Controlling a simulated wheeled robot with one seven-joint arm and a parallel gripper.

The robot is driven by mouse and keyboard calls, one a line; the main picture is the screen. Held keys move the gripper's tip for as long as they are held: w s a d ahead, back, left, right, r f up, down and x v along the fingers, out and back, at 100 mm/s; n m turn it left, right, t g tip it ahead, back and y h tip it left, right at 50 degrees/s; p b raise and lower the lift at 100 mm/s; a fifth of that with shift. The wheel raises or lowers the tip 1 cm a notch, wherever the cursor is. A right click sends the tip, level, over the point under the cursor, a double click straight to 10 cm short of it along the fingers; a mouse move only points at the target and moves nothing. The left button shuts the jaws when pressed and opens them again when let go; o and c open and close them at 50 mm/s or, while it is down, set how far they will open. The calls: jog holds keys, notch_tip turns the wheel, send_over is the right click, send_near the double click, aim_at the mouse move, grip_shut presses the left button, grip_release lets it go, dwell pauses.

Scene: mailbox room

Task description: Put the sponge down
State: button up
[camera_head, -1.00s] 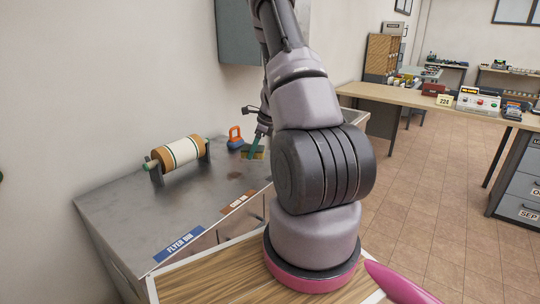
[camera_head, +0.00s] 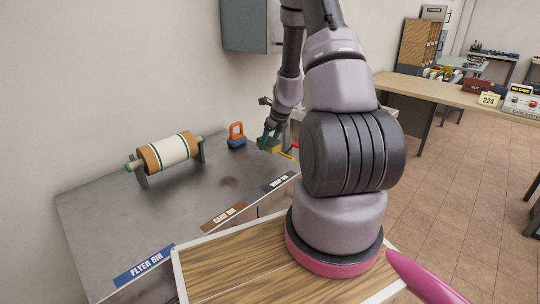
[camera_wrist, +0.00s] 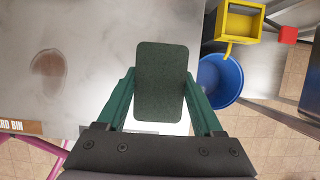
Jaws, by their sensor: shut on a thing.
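My gripper (camera_head: 268,141) is shut on the sponge, with its green fingers on either side. In the wrist view the sponge (camera_wrist: 160,85) shows a dark green rectangular face between the fingertips (camera_wrist: 160,73). In the head view the sponge (camera_head: 273,148) is small, with some yellow showing, partly hidden by the fingers. It is near the right edge of the grey metal table (camera_head: 190,205). I cannot tell its exact height above the table. In the wrist view it overlaps the table's edge.
A brown stain (camera_wrist: 48,75) marks the table (camera_wrist: 85,35). A blue tool with an orange handle (camera_head: 237,135) and a paper roll on a stand (camera_head: 170,153) stand left of my gripper. Bare tabletop lies in front.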

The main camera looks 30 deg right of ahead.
aim_at(269, 161)
jog(key=shift+f, duration=2.8)
jog(key=shift+f, duration=0.15)
jog(key=o, duration=1.2)
